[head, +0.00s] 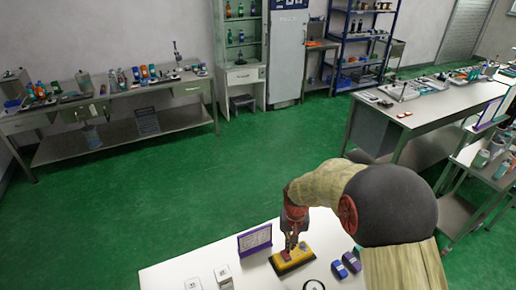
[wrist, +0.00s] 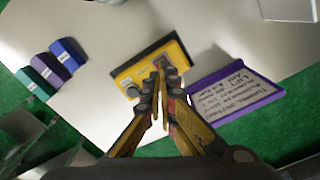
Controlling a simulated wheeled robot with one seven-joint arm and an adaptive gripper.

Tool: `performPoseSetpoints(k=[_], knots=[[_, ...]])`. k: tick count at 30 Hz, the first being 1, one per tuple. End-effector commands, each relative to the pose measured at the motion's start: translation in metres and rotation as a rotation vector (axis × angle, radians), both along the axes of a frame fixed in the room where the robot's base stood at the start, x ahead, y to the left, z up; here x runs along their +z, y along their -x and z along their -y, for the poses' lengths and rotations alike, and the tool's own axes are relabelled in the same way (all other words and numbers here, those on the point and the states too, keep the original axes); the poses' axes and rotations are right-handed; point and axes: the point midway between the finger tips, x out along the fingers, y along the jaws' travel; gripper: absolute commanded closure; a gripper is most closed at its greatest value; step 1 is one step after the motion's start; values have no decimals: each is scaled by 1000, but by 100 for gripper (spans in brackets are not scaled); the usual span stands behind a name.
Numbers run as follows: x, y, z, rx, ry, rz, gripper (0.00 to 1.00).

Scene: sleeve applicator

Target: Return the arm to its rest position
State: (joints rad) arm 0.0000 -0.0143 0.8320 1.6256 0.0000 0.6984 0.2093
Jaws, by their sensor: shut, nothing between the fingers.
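My gripper (head: 290,243) is over the white table in the head view, at the end of my arm, which reaches in from the right. In the wrist view my gripper (wrist: 160,66) has its fingertips together with nothing between them. The fingertips overlap a yellow and black device (wrist: 138,74) in that view. The device also shows in the head view (head: 299,262), lying on the table below my gripper. I cannot tell whether the fingertips touch it.
The white table (head: 182,270) also holds a purple-framed sign (head: 255,240) behind the device and blue and purple blocks (head: 345,264) to its right. Small white boxes (head: 222,276) stand at left. Green floor (head: 200,200) is open beyond. A metal workbench (head: 400,113) stands at right.

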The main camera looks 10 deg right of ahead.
Motion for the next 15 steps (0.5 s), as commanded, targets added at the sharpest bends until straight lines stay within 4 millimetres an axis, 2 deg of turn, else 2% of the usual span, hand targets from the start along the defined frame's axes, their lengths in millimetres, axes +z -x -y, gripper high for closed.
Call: performPoseSetpoints(k=[3, 6, 8, 15], knots=[[0, 3, 0, 24, -1, -12, 100], [-7, 27, 0, 50, -1, -63, 100], [-3, 45, 0, 71, -3, -92, 100], [69, 97, 0, 143, -4, -53, 100]])
